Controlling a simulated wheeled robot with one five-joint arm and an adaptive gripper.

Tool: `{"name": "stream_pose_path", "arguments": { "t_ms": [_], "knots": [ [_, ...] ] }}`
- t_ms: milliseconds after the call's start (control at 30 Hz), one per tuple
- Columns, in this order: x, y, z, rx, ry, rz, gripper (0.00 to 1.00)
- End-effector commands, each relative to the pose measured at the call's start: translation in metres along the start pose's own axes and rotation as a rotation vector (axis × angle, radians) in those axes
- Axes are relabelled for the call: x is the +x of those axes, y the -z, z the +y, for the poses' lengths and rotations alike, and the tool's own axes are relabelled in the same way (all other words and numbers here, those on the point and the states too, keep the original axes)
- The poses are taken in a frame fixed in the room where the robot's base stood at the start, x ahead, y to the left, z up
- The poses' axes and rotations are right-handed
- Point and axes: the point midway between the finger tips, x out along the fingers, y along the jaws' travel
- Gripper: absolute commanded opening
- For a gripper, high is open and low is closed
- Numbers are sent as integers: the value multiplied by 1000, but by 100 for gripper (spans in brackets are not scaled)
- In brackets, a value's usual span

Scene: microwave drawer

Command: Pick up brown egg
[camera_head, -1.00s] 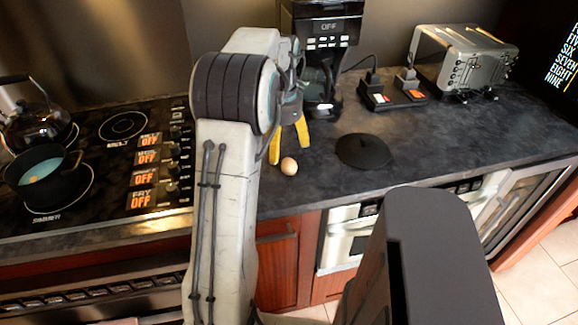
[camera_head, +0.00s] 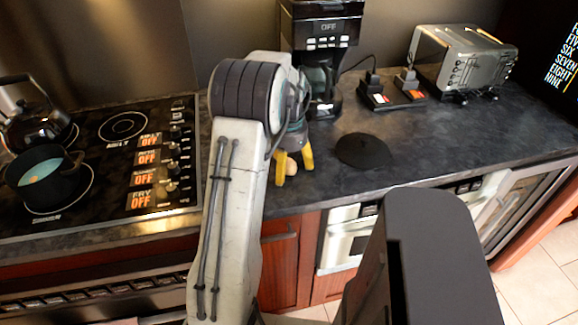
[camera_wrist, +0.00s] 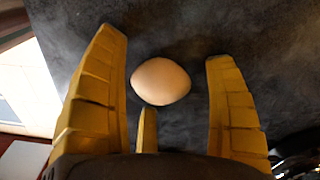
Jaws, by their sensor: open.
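The brown egg (camera_wrist: 160,81) lies on the dark countertop, between the spread yellow fingers of my gripper (camera_wrist: 168,75) in the wrist view. There is a clear gap between the egg and each of the two long side fingers. A shorter yellow finger (camera_wrist: 147,130) points at the egg's near side; I cannot tell whether it touches. In the head view my gripper (camera_head: 294,163) is lowered over the counter near its front edge, and the egg (camera_head: 291,167) shows partly between the fingers. My gripper is open.
A black round disc (camera_head: 363,151) lies on the counter to the right. A coffee maker (camera_head: 322,60) stands behind my gripper. A toaster (camera_head: 462,60) is at the back right. A stove (camera_head: 110,165) with a pot (camera_head: 42,173) is at the left.

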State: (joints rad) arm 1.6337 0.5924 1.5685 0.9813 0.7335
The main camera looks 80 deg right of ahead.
Motion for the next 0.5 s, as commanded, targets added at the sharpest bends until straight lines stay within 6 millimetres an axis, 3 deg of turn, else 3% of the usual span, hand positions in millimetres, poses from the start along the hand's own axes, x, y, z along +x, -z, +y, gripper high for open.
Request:
{"name": "stream_pose_path", "arguments": {
  "t_ms": [200,500],
  "knots": [
    [0,0,0,0,0,0,80],
    [0,0,0,0,0,0,53]
  ]
}}
